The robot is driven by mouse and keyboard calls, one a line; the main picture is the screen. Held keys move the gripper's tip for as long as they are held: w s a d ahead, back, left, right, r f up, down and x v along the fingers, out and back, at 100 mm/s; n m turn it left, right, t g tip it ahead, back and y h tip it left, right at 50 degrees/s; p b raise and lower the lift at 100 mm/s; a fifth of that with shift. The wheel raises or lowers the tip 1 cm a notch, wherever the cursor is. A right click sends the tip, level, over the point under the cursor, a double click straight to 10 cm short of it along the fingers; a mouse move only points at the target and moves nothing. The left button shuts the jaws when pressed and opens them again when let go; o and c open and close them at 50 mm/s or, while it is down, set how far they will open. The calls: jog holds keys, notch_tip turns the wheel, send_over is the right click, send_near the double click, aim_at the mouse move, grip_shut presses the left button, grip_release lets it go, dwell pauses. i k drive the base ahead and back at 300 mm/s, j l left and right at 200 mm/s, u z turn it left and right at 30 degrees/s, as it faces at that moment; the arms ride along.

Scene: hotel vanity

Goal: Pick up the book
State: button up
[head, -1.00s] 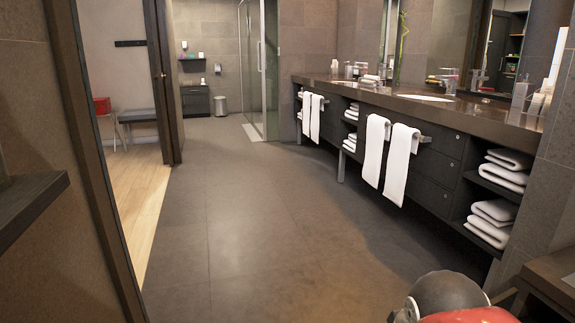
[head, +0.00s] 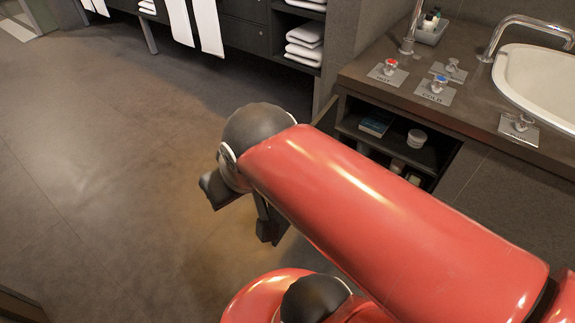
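A small book with a blue-green cover (head: 376,123) lies flat on the upper shelf of an open cabinet under the counter at the right. My red arm reaches across the middle of the view, with its dark rounded joint left of that cabinet. Dark end parts of my arm, which seem to be my gripper (head: 240,210), show below the joint, above the floor and well to the left of the book. The book is apart from the gripper.
Folded towels (head: 305,40) sit in the far vanity. The floor (head: 90,170) at left is clear.

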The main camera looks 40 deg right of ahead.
aim_at(376, 122)
jog(key=i+j+z, duration=0.3)
jog(key=i+j, duration=0.15)
jog(key=i+j+z, duration=0.3)
jog(key=i+j, duration=0.25)
jog(key=z, duration=1.85)
